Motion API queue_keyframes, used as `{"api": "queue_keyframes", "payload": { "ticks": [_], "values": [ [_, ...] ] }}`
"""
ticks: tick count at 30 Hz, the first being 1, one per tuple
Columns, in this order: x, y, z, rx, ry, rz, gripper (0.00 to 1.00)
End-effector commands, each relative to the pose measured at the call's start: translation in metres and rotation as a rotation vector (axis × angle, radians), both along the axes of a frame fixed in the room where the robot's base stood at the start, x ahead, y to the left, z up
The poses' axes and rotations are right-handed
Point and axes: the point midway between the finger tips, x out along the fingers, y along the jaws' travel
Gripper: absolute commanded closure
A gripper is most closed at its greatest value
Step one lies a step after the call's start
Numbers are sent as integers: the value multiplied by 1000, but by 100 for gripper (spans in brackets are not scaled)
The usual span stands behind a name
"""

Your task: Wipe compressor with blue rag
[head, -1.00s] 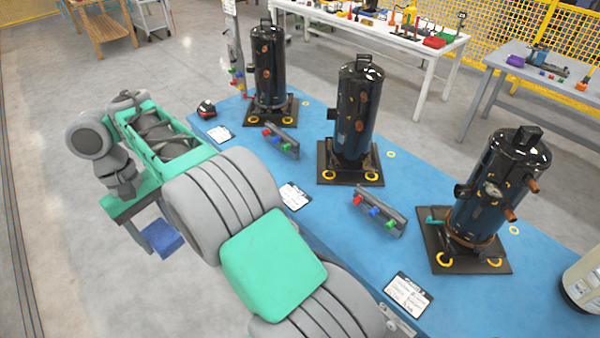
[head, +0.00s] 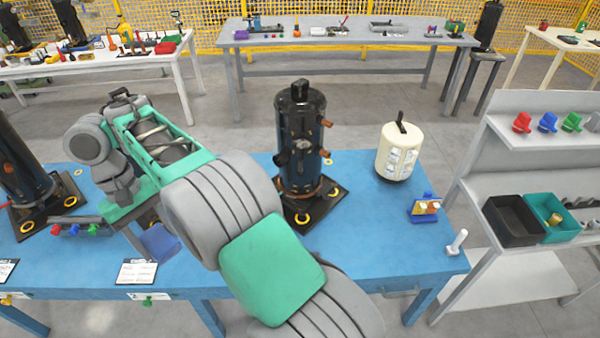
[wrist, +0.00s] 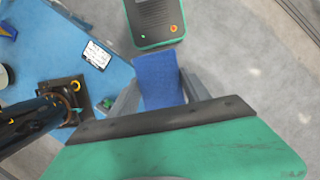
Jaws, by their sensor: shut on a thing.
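My gripper (wrist: 160,92) is shut on the blue rag (wrist: 158,80), which hangs flat between the grey fingers in the wrist view. In the head view the rag (head: 160,243) shows below my wrist, in front of the blue table. A black compressor (head: 303,165) stands upright on a dark base plate, right of my gripper and apart from the rag. Another black compressor (head: 22,165) stands at the left edge, partly cut off. In the wrist view a compressor (wrist: 28,118) lies to the left of the rag, not touching it. My arm hides part of the table.
The blue table (head: 375,240) also carries a cream tank (head: 398,152), a small block rack (head: 425,208) and label cards (head: 136,272). A grey shelf (head: 490,130) with bins stands at right. Grey floor is open behind the table.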

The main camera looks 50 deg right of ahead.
Motion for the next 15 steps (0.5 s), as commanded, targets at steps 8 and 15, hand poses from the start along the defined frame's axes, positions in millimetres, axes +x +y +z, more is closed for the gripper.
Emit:
{"api": "queue_keyframes", "payload": {
  "ticks": [8,15],
  "values": [
    [11,61,-61,65,56,-233,77],
    [17,133,-98,187,95,-615,77]
  ]
}}
